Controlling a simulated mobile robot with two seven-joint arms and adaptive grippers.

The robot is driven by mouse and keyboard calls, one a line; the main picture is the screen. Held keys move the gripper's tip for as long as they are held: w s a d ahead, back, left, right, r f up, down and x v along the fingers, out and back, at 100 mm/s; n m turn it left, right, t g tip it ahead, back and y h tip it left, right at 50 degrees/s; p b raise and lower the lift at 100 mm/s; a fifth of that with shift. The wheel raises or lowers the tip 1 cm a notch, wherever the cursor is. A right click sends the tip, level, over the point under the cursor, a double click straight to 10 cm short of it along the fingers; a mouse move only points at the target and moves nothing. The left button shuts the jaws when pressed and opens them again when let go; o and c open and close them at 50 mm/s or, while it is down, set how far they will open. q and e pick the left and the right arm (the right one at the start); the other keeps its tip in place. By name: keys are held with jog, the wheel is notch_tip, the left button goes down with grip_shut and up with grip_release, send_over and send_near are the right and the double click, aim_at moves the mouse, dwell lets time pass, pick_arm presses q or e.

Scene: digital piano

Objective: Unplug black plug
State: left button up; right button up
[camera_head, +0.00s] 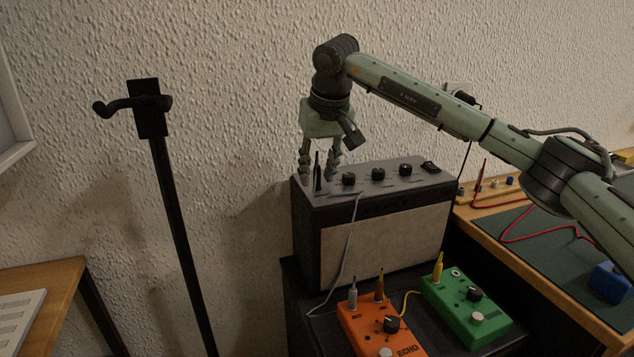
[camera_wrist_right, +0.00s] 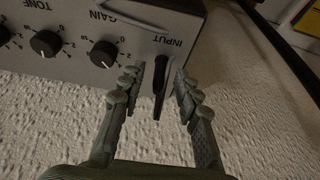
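The black plug (camera_head: 317,173) stands upright at the left end of the amplifier's (camera_head: 385,252) top panel. In the right wrist view the black plug (camera_wrist_right: 159,86) is beside the INPUT label. My right gripper (camera_head: 319,177) points down over it and is open, with one finger on each side of the plug. In the right wrist view gaps show between the plug and both fingers of the gripper (camera_wrist_right: 156,85). The jack under the plug is hidden from clear view. My left gripper is in neither view.
Black knobs (camera_head: 378,174) line the panel right of the plug. A grey cable (camera_head: 349,240) hangs down the amplifier's front. Orange (camera_head: 378,328) and green (camera_head: 466,308) pedals stand in front. A black stand (camera_head: 172,220) is at left, with the textured wall behind.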

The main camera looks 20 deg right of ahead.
jog(key=shift+f, duration=0.1)
jog(key=shift+c, duration=0.6)
grip_shut()
